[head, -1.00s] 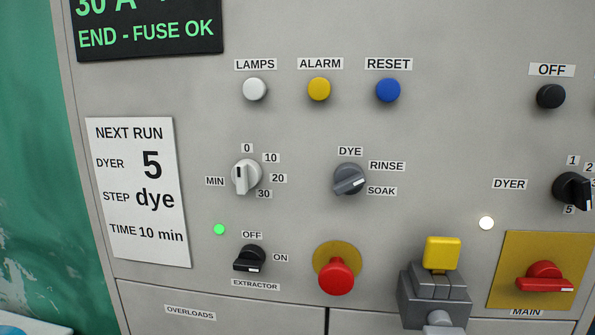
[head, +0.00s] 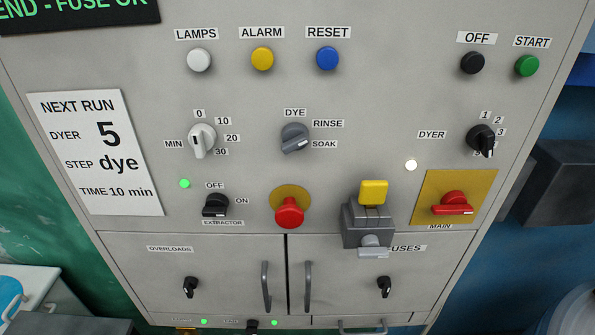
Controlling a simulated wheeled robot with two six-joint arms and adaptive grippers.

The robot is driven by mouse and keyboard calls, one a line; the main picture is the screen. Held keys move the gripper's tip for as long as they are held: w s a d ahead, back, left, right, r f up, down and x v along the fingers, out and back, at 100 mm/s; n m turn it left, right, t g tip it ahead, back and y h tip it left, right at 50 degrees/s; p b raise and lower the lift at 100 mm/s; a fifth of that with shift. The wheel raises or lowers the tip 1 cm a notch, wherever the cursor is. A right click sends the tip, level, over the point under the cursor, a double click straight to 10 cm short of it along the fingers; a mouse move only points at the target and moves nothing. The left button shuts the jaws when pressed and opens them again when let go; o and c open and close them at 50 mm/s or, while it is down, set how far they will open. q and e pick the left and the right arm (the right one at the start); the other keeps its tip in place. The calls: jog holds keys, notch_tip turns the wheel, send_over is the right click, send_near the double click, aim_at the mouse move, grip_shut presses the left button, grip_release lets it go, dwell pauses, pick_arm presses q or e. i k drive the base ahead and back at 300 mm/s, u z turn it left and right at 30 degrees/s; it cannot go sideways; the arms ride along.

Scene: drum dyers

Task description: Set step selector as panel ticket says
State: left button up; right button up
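The step selector (head: 295,136) is a grey rotary knob on the panel, with DYE above it, RINSE to its upper right and SOAK to its lower right. The white panel ticket (head: 98,190) at the left reads NEXT RUN, DYER 5, STEP dye, TIME 10 min. Neither of my grippers is in view, and nothing touches the selector.
A white minute knob (head: 201,139) sits left of the selector. The red mushroom button (head: 289,211) is below it, beside a protruding grey block with a yellow top (head: 373,192). A blue button (head: 327,58) is above. The black dyer knob (head: 481,140) is farther right.

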aim_at(295, 135)
jog(key=z, duration=0.2)
jog(key=k, duration=1.05)
jog(key=z, duration=1)
jog(key=i, duration=0.2)
jog(key=z, duration=0.05)
